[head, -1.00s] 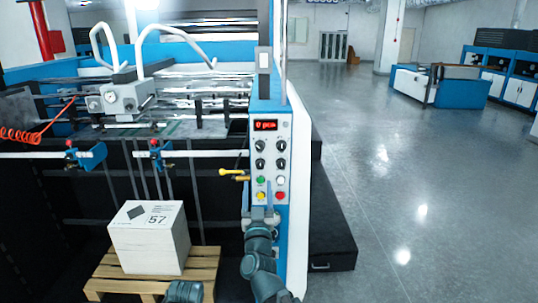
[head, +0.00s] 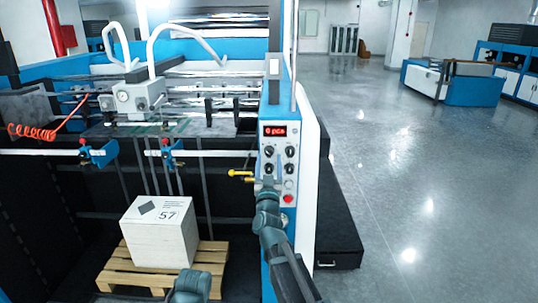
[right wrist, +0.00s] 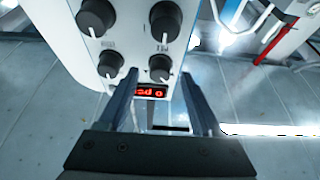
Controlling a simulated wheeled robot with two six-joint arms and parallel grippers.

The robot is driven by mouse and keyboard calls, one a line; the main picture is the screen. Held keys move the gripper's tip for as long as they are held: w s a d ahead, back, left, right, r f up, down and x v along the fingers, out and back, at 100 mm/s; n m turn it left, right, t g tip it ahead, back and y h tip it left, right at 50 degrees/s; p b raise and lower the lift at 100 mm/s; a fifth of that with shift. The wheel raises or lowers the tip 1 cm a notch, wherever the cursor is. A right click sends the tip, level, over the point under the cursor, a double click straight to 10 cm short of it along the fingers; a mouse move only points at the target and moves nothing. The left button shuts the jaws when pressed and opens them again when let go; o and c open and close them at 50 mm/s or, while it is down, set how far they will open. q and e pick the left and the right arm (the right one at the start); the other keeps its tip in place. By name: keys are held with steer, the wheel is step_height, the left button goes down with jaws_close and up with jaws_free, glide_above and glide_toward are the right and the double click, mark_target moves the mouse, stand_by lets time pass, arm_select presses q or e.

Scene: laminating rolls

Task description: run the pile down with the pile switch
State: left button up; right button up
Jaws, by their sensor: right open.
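The control panel (head: 279,208) stands on the blue machine column, with a red display (head: 274,131), black knobs and round buttons. Which knob is the pile switch I cannot tell; the labels are unreadable. My right gripper (head: 266,184) is at the panel just below the lower left knob (head: 268,168), covering the left-hand buttons. In the right wrist view the panel appears upside down, its knobs (right wrist: 160,68) beyond the open, empty fingers. The pile, a white block marked 57 (head: 160,235), sits on a wooden pallet (head: 118,270).
A yellow lever (head: 240,173) sticks out left of the panel, close to my right gripper. A red button (head: 288,199) is to the gripper's right. A black step (head: 338,235) lies right of the column. The grey floor further right is open.

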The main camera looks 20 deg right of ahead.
steer(key=shift+w+d+r, duration=0.2)
steer(key=shift+w+r, duration=0.05)
steer(key=shift+w, duration=0.35)
steer(key=shift+c, duration=0.2)
jaws_close()
